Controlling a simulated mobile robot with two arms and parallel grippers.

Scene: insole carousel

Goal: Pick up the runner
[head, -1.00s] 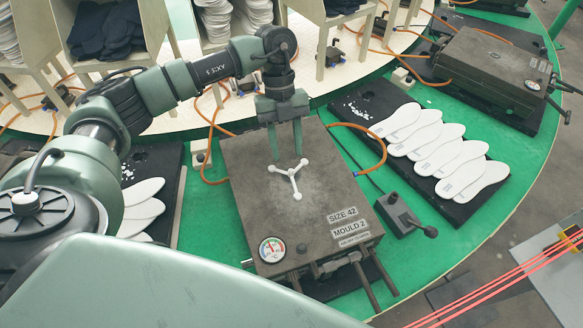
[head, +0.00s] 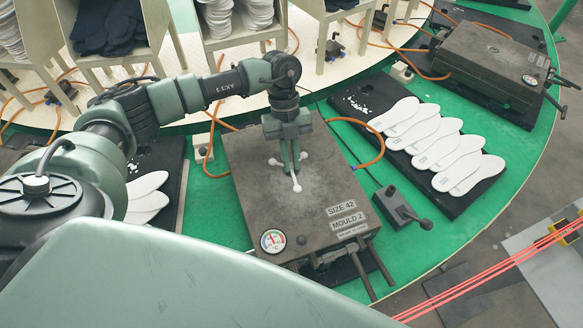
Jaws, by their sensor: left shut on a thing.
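The runner (head: 297,187) is a small white three-armed piece with rounded ends. It is on the top of the grey mould box (head: 252,196) marked SIZE 42, MOULD 2. My left gripper (head: 291,168) points straight down over the runner and is shut on it near its middle. The fingers hide part of the runner's centre. I cannot tell whether the runner still touches the mould top. My right gripper is not in view.
White insoles lie on a black mat (head: 468,205) to the right. A lever box (head: 402,207) stands beside the mould's right side, and an orange hose (head: 383,148) loops behind it. Bins (head: 245,45) stand at the back. Another mould (head: 492,62) is at the far right.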

